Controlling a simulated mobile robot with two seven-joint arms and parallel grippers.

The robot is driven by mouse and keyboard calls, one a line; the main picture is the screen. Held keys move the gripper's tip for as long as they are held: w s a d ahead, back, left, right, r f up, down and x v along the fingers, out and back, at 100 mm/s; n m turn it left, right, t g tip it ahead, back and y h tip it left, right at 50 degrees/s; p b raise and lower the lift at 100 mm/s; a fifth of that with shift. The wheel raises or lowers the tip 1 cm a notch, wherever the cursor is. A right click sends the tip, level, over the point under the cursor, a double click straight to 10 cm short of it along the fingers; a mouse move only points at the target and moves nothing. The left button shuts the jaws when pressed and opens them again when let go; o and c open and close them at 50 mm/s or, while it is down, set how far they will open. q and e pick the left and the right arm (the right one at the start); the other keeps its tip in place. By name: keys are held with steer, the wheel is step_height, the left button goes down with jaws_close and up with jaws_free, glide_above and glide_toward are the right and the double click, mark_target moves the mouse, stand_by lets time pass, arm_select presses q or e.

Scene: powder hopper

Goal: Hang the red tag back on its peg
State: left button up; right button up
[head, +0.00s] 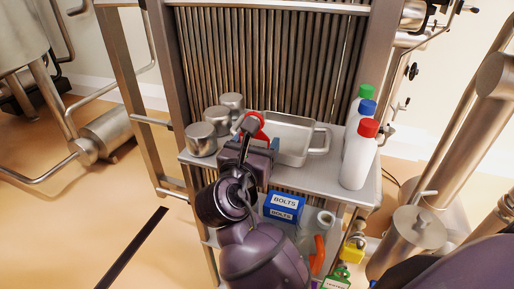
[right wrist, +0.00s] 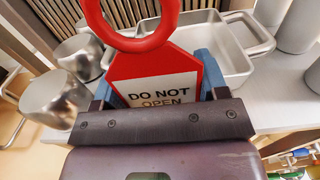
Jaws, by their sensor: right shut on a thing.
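The red tag (head: 262,133) is in my right gripper (head: 248,143), above the left part of the metal shelf. In the right wrist view the red tag (right wrist: 152,62) stands between the blue-padded fingers of my right gripper (right wrist: 158,82). Its white label reads "DO NOT OPEN", and its red ring points up and away from the gripper. The label's lower edge is hidden by the gripper body. I cannot make out the tag's peg in either view. My left gripper is not in view.
The metal shelf (head: 318,185) carries steel cups (head: 201,140), a steel tray (head: 292,138) and capped white bottles (head: 358,165). A blue "BOLTS" box (head: 284,206), an orange hook-like item (head: 318,254) and a yellow padlock (head: 352,251) are lower down. A slatted panel (head: 270,60) rises behind.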

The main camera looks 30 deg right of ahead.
steer(key=shift+s+a+r, duration=0.1)
steer(key=o, duration=0.9)
